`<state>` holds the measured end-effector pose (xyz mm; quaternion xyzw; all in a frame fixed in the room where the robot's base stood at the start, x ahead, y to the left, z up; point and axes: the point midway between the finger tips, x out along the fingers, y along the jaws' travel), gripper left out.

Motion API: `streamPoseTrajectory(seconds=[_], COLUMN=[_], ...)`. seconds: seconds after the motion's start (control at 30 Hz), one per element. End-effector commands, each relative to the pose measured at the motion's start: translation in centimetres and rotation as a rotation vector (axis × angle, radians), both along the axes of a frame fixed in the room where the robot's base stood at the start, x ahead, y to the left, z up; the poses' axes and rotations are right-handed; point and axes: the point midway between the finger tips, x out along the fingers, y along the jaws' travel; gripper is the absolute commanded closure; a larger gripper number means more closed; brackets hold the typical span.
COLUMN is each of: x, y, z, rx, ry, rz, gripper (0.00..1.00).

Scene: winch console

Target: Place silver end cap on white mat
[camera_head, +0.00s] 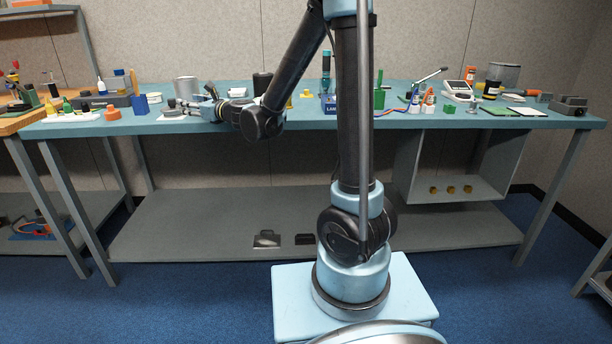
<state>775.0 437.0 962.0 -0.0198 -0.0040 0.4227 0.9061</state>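My arm reaches left over the blue bench top, and my gripper (182,104) is low over its left half. The gripper is small in the picture, and I cannot tell whether its fingers are open or shut. A small grey piece (172,111) is close by the fingertips; I cannot tell whether they touch it or whether it is the silver end cap. A white mat (528,111) lies flat at the right of the bench, beside a dark green one. Another white sheet (72,118) lies at the left end under small bottles.
A blue block (141,104) and an orange-red piece (112,113) stand left of my gripper. A grey cylinder (186,87) stands behind it. A white scale (458,88), orange bottles (429,100) and a grey device (568,105) crowd the right side. My arm column hides part of the bench middle.

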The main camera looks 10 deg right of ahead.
Motion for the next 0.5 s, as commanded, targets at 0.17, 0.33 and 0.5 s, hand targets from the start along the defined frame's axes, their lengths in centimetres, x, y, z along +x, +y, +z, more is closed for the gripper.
streamPoseTrajectory(seconds=[0.17,0.33,0.5], x=[-1.4,-3.5,-5.7], y=[-2.1,-4.7,-7.4], z=[0.6,0.5,-0.3], rx=[-0.146,-0.348,-0.547], ry=[-0.121,-0.274,-0.412], rz=[0.031,0.083,0.144], gripper=[0.57,0.57,0.57])
